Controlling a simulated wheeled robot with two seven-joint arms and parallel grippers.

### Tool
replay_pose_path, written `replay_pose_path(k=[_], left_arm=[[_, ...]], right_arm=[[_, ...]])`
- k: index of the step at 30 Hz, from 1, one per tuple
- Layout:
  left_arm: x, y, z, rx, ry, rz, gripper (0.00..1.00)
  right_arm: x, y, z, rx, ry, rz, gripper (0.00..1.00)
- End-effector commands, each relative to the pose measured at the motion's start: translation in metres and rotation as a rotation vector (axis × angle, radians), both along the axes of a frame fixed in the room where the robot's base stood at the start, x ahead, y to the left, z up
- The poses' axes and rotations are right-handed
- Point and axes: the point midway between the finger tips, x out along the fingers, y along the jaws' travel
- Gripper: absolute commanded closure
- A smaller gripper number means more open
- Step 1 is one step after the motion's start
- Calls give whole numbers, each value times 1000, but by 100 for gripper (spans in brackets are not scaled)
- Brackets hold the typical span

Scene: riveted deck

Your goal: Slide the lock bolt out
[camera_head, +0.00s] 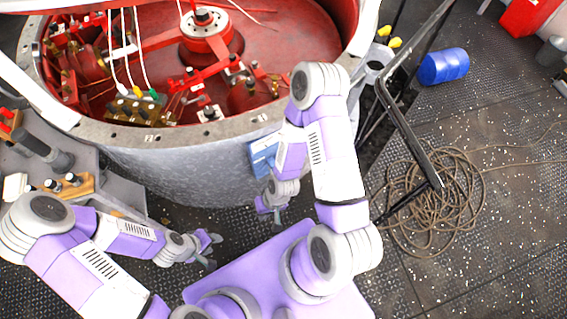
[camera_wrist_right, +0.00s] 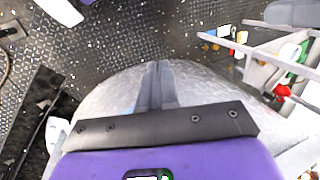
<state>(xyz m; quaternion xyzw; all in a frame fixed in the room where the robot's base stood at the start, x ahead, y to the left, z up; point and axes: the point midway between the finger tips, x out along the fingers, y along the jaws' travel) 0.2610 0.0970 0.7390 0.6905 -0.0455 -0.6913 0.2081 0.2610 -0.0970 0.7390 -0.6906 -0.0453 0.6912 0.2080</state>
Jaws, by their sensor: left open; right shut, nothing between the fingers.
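I cannot make out a lock bolt in either view. A small blue part (camera_head: 262,156) sits at the outer wall of the big round grey housing (camera_head: 180,172), partly behind my right arm. A sliver of blue also shows beside the fingers in the right wrist view. My right gripper (camera_head: 271,212) is low beside the housing wall, below the blue part. In the right wrist view its fingers (camera_wrist_right: 156,86) are together and empty, in front of the grey wall. My left gripper (camera_head: 210,250) is open and empty above the dark floor, left of my base.
The housing is open on top, with red machinery (camera_head: 203,35) inside. A bench with tools (camera_head: 62,165) stands at the left. A dark metal frame (camera_head: 408,125) stands right of my right arm. Coiled rope (camera_head: 432,205) and a blue drum (camera_head: 443,66) lie on the floor.

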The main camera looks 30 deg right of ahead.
Motion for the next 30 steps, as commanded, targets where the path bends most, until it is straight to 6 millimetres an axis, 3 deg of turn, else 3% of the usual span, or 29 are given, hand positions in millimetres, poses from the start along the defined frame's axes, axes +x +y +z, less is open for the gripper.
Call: replay_pose_path(k=[5, 8, 11, 15, 21, 25, 30], left_arm=[[0, 0, -1, 0, 0, 1, 57], [0, 0, -6, 0, 0, 0, 57], [0, 0, -19, 0, 0, 0, 57], [0, 0, -41, 0, 0, 0, 57], [0, 0, -65, 0, 0, 0, 57], [0, 0, -71, 0, -1, 0, 57], [0, 0, -72, 0, -1, 0, 57]], right_arm=[[0, -1, -1, -2, 2, -4, 100], [10, -14, -10, -32, 31, -66, 100], [33, -48, -30, -96, 104, -238, 100], [81, -115, -46, -178, 228, -625, 100], [140, -185, -26, -163, 342, -1123, 100], [160, -205, -9, -126, 381, -1292, 100], [166, -211, -1, -108, 398, -1351, 100]])
